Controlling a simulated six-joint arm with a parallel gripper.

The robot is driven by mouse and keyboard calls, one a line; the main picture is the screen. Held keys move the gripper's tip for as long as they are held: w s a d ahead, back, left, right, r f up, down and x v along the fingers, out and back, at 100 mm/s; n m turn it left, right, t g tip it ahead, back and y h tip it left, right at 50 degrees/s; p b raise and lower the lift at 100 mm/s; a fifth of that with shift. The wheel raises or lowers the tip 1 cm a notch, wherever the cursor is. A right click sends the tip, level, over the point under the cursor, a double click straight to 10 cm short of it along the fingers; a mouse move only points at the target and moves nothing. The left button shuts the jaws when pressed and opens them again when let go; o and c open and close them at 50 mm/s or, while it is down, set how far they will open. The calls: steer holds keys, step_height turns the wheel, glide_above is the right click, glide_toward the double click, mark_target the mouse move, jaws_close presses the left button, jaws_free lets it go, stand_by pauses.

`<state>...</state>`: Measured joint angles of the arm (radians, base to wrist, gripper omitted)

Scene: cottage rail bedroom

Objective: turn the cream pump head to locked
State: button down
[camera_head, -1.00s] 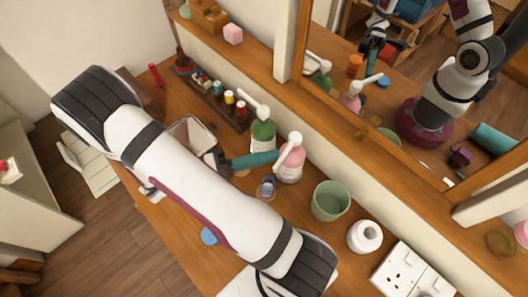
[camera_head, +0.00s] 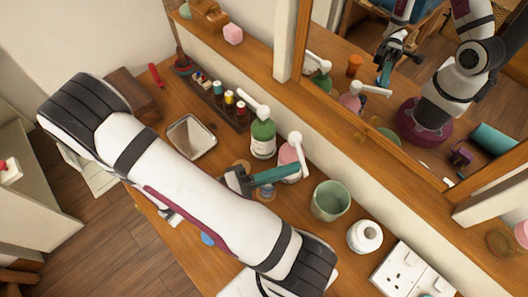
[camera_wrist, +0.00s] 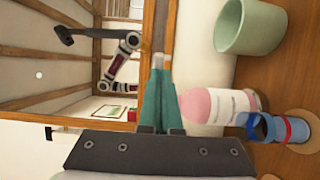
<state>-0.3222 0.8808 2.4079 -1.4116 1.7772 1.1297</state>
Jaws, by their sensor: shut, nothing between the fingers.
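The pink bottle (camera_head: 286,157) stands upright in front of the wall under the mirror, with a cream-white pump head (camera_head: 296,138) on top. Its spout points toward the lower right, over my fingertips. In the wrist view the pink bottle (camera_wrist: 208,105) appears sideways, right of the gripper (camera_wrist: 160,72), with a pale part of the pump at the fingertips.
A green bottle (camera_head: 263,138) with a similar white pump stands just left. A green cup (camera_head: 330,201) and white jar (camera_head: 365,236) stand to the right. A small blue bottle (camera_wrist: 265,127) is near the pink one. A mirror (camera_head: 405,90) rises behind. A grey-white tray (camera_head: 191,137) lies left.

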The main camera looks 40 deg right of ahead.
steer(key=shift+s+d, duration=1.55)
steer(key=shift+d, duration=0.15)
